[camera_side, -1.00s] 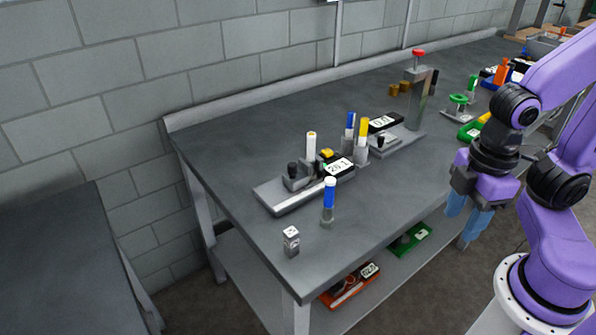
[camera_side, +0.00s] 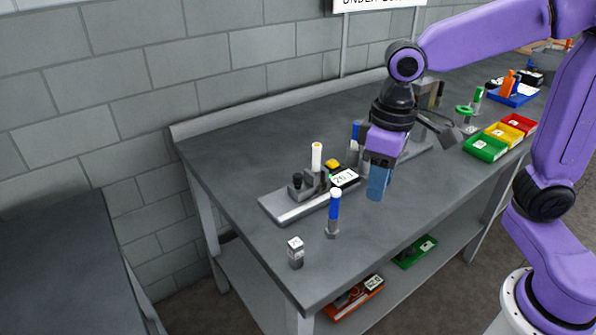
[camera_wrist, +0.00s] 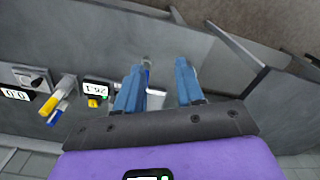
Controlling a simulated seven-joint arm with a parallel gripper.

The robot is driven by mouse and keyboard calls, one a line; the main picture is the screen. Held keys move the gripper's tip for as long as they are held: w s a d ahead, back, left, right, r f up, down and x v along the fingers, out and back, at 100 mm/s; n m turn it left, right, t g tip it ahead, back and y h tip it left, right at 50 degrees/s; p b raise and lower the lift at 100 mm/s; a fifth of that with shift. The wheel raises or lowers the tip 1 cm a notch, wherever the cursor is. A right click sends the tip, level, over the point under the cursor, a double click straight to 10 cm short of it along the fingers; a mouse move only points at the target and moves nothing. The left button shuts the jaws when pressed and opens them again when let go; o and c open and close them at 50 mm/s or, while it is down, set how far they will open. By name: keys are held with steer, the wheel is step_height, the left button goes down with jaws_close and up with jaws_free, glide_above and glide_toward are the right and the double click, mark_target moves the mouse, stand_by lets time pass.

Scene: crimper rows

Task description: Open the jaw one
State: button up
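The near crimper station (camera_side: 292,207) is a grey plate with a dark jaw block (camera_side: 302,187), a white upright handle with a yellow top (camera_side: 317,157), a yellow button (camera_side: 332,164) and a display reading 26.1 (camera_side: 344,178). A blue-and-white handle (camera_side: 335,205) stands upright in front of it. My gripper (camera_side: 376,196) points down above the bench, right of the display, and touches nothing that I can see. In the wrist view its two blue fingers (camera_wrist: 160,66) are apart and empty. The display (camera_wrist: 96,87) lies left of the fingers there. The far station is partly hidden behind my gripper.
A small grey marked block (camera_side: 295,253) stands near the front left corner. Green (camera_side: 485,148), yellow (camera_side: 503,134) and red (camera_side: 519,124) bins sit at the right. In the wrist view, the far display reads 0.0 (camera_wrist: 14,95), beside a yellow handle (camera_wrist: 57,92). The back left bench surface is clear.

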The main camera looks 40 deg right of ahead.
steer(key=w+a+r+m, duration=0.25)
steer(key=w+m, duration=0.45)
steer(key=w, duration=0.7)
steer(key=m, duration=0.7)
glide_above(298, 175)
step_height(298, 175, down, 16)
steer(key=shift+f, duration=0.25)
jaws_close()
